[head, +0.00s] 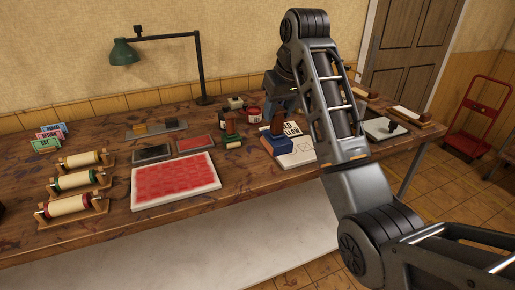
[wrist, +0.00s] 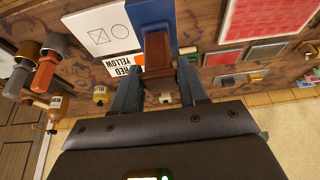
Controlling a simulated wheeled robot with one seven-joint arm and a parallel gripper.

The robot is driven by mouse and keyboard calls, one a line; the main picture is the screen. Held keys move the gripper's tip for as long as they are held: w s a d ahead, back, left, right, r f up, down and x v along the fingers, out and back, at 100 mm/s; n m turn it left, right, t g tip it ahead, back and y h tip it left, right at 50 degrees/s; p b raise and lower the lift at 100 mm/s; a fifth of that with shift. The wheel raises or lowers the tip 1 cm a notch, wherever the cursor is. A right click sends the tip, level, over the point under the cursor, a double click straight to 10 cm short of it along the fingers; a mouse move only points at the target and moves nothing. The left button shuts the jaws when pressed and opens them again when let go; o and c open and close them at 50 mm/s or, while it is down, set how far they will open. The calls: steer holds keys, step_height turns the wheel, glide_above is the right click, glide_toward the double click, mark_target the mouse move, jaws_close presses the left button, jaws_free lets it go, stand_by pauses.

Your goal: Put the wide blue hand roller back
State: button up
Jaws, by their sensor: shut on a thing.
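The wide blue hand roller (head: 275,146) has a blue body and a brown handle. It is over or beside a white sheet with printed marks (head: 300,157), near the middle of the bench. My gripper (head: 280,112) is above it, shut on the brown handle. In the wrist view the handle (wrist: 157,52) sits between the two fingers of my gripper (wrist: 158,68), and the blue body (wrist: 152,12) is beyond it, partly cut off by the frame. I cannot tell whether the roller touches the sheet.
A green hand tool (head: 230,136) stands to the left, beyond a red slab (head: 176,180) on a white board. Several rolls on wooden stands (head: 72,205) line the left side. A lamp (head: 124,52) stands behind. A grey tray (head: 383,129) is at right.

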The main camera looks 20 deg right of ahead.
steer(key=w+a+f+p, duration=0.2)
steer(key=w+a+f, duration=0.4)
steer(key=f, duration=0.4)
steer(key=shift+w+a, duration=0.35)
steer(key=shift+w, duration=0.4)
steer(key=o, duration=1.2)
steer(key=shift+f, duration=0.15)
steer(key=v, duration=1.2)
steer(key=shift+b, duration=0.4)
